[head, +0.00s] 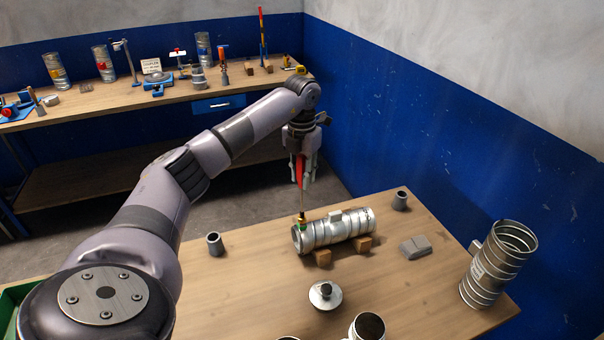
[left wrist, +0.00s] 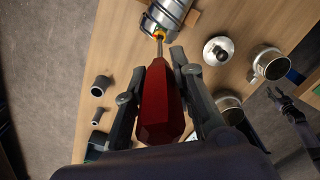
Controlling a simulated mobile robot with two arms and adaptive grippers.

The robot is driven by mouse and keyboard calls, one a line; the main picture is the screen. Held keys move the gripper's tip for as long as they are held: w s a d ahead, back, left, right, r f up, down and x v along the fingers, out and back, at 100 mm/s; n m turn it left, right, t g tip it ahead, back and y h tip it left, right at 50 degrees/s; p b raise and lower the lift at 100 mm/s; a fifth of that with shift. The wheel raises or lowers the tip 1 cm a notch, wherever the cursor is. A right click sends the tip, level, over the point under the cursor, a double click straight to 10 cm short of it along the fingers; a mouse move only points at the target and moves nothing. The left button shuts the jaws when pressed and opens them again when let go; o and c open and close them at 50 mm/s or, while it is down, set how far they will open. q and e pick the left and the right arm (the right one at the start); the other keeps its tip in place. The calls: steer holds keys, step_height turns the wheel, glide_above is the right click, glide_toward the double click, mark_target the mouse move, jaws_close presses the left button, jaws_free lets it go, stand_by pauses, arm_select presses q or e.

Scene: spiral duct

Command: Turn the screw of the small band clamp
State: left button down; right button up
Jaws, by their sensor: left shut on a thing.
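My left gripper (head: 304,172) is shut on the red handle of a screwdriver (head: 300,172), which points down. The handle fills the space between the fingers in the left wrist view (left wrist: 160,105). The shaft reaches down to the small band clamp (head: 301,222), a brass and green piece at the left end of a metal spiral duct (head: 335,229). The tip meets or nearly meets the clamp's screw (left wrist: 159,35); the exact seating is too small to tell. The duct lies on wooden blocks (head: 323,257). My right gripper (left wrist: 283,98) seems to show at the right of the wrist view.
A round metal cap (head: 325,295) lies in front of the duct. A grey block (head: 415,247), small grey cups (head: 215,244) and a tall spiral pipe (head: 496,265) stand around it. The wooden table (head: 240,300) is clear left of the cap. A workbench (head: 130,100) stands behind.

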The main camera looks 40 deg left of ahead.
arm_select(q)
steer(key=shift+f, duration=0.5)
stand_by(0.4)
stand_by(0.3)
